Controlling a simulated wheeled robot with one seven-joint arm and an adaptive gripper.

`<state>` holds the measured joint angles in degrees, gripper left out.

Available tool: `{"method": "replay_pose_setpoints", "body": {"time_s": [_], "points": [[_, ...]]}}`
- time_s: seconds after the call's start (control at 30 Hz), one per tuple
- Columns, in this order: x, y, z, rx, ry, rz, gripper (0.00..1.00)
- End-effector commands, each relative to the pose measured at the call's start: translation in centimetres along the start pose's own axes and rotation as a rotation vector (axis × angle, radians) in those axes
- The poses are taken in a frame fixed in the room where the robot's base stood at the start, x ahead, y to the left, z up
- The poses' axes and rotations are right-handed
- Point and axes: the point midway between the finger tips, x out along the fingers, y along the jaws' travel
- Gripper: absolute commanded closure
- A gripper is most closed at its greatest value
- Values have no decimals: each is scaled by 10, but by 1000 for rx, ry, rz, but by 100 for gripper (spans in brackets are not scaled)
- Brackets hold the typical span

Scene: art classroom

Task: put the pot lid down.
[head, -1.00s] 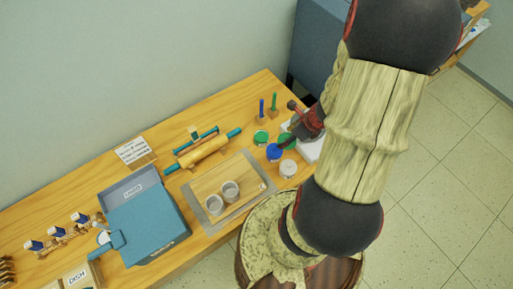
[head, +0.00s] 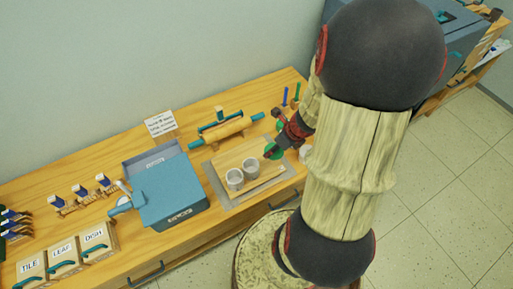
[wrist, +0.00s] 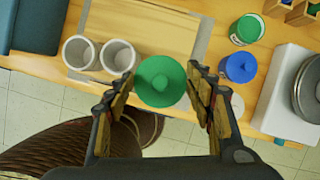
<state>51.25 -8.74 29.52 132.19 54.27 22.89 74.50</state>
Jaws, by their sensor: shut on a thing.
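My gripper (wrist: 163,86) is shut on a green round pot lid (wrist: 160,81) with a small knob. The lid sits between the two fingertips. A pot with a green lid (wrist: 246,29) and a pot with a blue lid (wrist: 239,67) stand to the right of my gripper.
Two grey-white cups (wrist: 82,52) stand left of the lid on a wooden board (wrist: 150,25) with a grey surround. A white box with a metal disc (wrist: 310,88) is at the right. A blue box (head: 172,190) and rolling pin (head: 222,130) lie farther left.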

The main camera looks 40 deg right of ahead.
Motion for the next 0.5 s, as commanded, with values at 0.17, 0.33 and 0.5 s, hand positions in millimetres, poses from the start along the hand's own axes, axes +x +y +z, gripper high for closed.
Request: {"method": "replay_pose_setpoints", "body": {"time_s": [0.17,0.33,0.5], "points": [[35,-15,27,-5,1,4,60],[68,-28,48,-2,2,5,60],[100,-37,56,-1,2,4,60]]}}
